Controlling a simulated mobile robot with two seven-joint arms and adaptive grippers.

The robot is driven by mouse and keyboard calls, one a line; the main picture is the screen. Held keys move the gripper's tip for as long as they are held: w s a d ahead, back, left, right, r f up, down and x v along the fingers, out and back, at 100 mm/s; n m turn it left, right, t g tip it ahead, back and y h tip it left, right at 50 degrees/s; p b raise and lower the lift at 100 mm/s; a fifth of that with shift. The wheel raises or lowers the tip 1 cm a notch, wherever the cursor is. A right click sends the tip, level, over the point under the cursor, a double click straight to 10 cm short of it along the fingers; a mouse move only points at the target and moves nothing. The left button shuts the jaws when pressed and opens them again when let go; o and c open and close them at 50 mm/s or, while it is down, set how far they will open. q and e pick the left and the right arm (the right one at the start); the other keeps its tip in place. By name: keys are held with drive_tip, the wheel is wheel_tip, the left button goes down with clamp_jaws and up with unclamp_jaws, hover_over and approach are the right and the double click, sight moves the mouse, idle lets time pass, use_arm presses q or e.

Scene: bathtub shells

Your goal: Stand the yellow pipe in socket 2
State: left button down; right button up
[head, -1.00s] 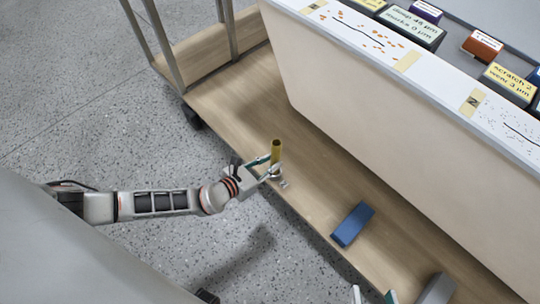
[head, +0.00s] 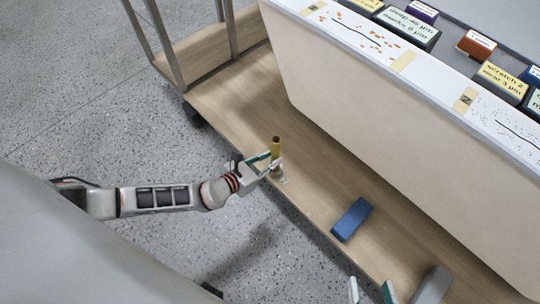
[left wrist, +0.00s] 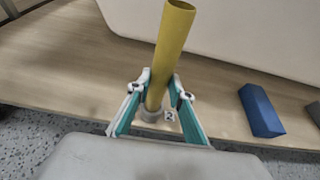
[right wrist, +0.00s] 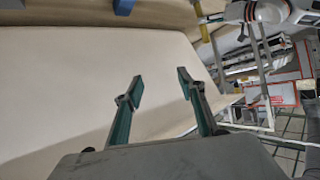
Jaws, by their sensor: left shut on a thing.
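The yellow pipe (head: 276,146) stands upright between the fingers of my left gripper (head: 270,166), near the front edge of the wooden shelf. In the left wrist view the pipe (left wrist: 174,42) leans a little to the right in the picture, and my left gripper (left wrist: 160,90) is shut on its lower part. A pale round socket (left wrist: 152,117) with a label 2 (left wrist: 169,115) is at the pipe's lower end. I cannot tell how deep the pipe sits in it. My right gripper (right wrist: 157,86) is open and empty; its fingertips also show in the head view (head: 371,291).
A blue block (head: 351,220) and a grey block (head: 433,286) lie on the wooden shelf (head: 240,95), right of the socket. A large pale panel (head: 380,125) rises behind them. Labelled blocks (head: 477,44) stand on top. The shelf left of the pipe is clear.

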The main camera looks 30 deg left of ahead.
use_arm(q)
drive_tip(key=shift+s+f+n+p, duration=0.2)
drive_tip(key=shift+f+n+p, duration=0.1)
drive_tip(key=shift+p, duration=0.05)
drive_tip(key=shift+y, duration=0.5)
drive_tip(key=shift+w+r+n+t+y+p, duration=0.2)
drive_tip(key=shift+r+n+t+y+p, duration=0.1)
drive_tip(key=shift+n+y+p, duration=0.15)
use_arm(e)
drive_tip(key=shift+a, duration=0.1)
use_arm(q)
drive_tip(key=shift+w+n+y, duration=0.1)
drive_tip(key=shift+n+y, duration=0.25)
use_arm(e)
drive_tip(key=shift+w+d+r, duration=0.2)
drive_tip(key=shift+w+d, duration=0.05)
use_arm(q)
drive_tip(key=shift+w+a+r, duration=0.1)
drive_tip(key=shift+a, duration=0.05)
use_arm(e)
drive_tip(key=shift+w+a+r, duration=0.1)
drive_tip(key=shift+a+r, duration=0.1)
drive_tip(key=shift+r, duration=0.05)
drive_tip(key=shift+r, duration=0.1)
use_arm(q)
drive_tip(key=shift+d+r, duration=0.1)
drive_tip(key=shift+d, duration=0.15)
